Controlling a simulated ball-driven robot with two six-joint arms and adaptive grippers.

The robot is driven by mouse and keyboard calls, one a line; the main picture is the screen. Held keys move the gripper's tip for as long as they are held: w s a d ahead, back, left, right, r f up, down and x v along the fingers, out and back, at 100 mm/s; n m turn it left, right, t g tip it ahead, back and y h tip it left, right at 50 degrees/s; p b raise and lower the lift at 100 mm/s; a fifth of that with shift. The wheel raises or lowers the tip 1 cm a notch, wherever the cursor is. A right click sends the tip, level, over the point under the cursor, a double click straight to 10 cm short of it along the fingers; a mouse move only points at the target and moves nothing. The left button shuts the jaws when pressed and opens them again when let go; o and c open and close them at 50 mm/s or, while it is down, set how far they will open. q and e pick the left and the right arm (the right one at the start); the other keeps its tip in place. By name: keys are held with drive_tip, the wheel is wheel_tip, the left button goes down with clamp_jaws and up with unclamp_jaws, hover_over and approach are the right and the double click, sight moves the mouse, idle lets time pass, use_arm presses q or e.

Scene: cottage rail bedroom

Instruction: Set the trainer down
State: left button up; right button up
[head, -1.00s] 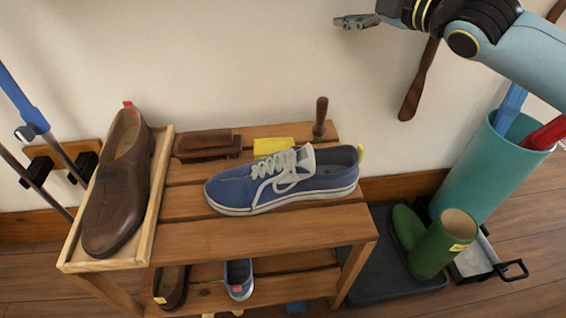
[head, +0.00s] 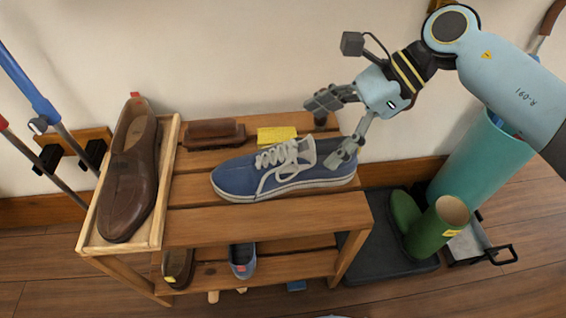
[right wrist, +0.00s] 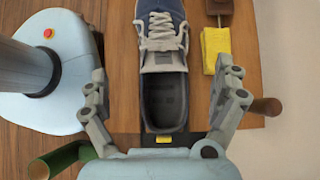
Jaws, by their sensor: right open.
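The trainer (head: 245,178) is a blue lace-up shoe with a white sole and pale laces. It rests upright on the slatted top of the wooden shoe rack (head: 270,219), toe to the left. My right gripper (head: 332,130) is open at its heel end. In the right wrist view the trainer (right wrist: 162,60) lies between the two spread fingers of the right gripper (right wrist: 160,95), with gaps on both sides. In the head view the near finger overlaps the heel, so contact there is unclear. My left gripper is out of view.
A brown shoe (head: 122,205) lies in a wooden tray (head: 168,160) at left. Green boots (head: 432,235) and a teal bin (head: 470,170) are at right.

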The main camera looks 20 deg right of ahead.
sight(306, 146)
drive_tip(key=b+x, duration=0.1)
drive_tip(key=x, duration=0.3)
drive_tip(key=shift+w+a+f, duration=0.1)
drive_tip(key=shift+a+f, duration=0.1)
drive_tip(key=b+x, duration=0.2)
drive_tip(key=x, duration=0.1)
drive_tip(key=shift+w+a+f, duration=0.2)
drive_tip(key=shift+w+f, duration=0.05)
drive_tip(key=shift+f, duration=0.1)
drive_tip(key=shift+w+a+f, duration=0.15)
drive_tip(key=shift+a+f, duration=0.1)
drive_tip(key=shift+a, duration=0.1)
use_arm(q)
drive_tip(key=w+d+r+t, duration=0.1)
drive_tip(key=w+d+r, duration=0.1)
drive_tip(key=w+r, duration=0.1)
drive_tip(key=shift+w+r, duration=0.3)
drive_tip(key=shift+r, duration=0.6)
use_arm(e)
drive_tip(key=shift+r, duration=0.1)
drive_tip(key=c, duration=1.7)
